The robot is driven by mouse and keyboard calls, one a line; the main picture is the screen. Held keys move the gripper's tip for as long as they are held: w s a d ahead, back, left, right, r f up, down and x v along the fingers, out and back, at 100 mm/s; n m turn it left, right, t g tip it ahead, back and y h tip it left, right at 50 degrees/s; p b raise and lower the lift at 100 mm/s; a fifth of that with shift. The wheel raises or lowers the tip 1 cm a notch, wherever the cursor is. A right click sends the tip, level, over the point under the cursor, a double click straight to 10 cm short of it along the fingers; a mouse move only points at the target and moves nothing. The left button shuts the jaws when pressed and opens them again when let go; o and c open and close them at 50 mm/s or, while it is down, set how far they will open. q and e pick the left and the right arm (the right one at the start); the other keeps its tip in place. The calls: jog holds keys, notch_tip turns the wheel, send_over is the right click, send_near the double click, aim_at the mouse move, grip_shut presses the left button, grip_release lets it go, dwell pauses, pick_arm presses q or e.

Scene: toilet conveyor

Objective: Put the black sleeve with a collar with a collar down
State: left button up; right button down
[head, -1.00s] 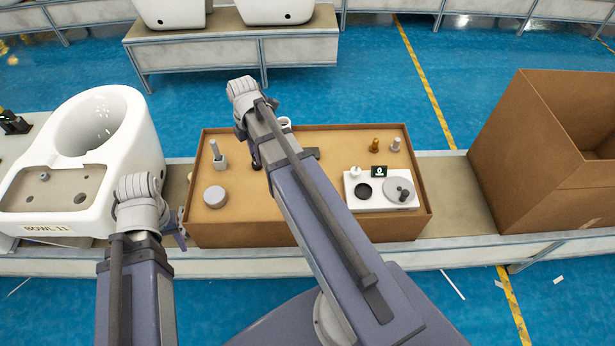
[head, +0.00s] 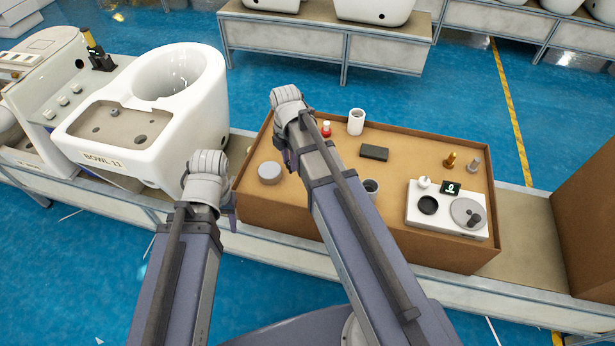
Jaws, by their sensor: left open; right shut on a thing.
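My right gripper (head: 290,160) is over the left part of the brown tray (head: 345,244), mostly hidden behind its own wrist. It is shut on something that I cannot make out. I cannot clearly see the black sleeve with a collar; the wrist may cover it. My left gripper (head: 231,214) is open at the tray's left edge, partly hidden by its wrist.
A toilet bowl (head: 180,85) stands left; a cardboard box (head: 585,215) right.

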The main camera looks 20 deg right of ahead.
jog(key=shift+f+b, duration=4.35)
jog(key=shift+f, duration=0.35)
jog(key=shift+f, duration=0.1)
jog(key=shift+f, duration=0.15)
jog(key=c, duration=0.6)
grip_release()
notch_tip(320, 180, up, 13)
jog(key=p, duration=1.2)
jog(key=shift+f, duration=0.2)
jog(key=shift+s+a+m+h, duration=0.2)
jog(key=shift+s+a+m, duration=1.45)
jog(key=shift+s+m, duration=1.15)
jog(key=shift+s+a+m+h, duration=0.2)
jog(key=shift+s+a+m, duration=1.7)
jog(key=shift+m, duration=1.5)
jog(key=shift+s+a+m+h, duration=0.2)
jog(key=shift+s+a+m, duration=1.25)
jog(key=shift+s+m, duration=1.4)
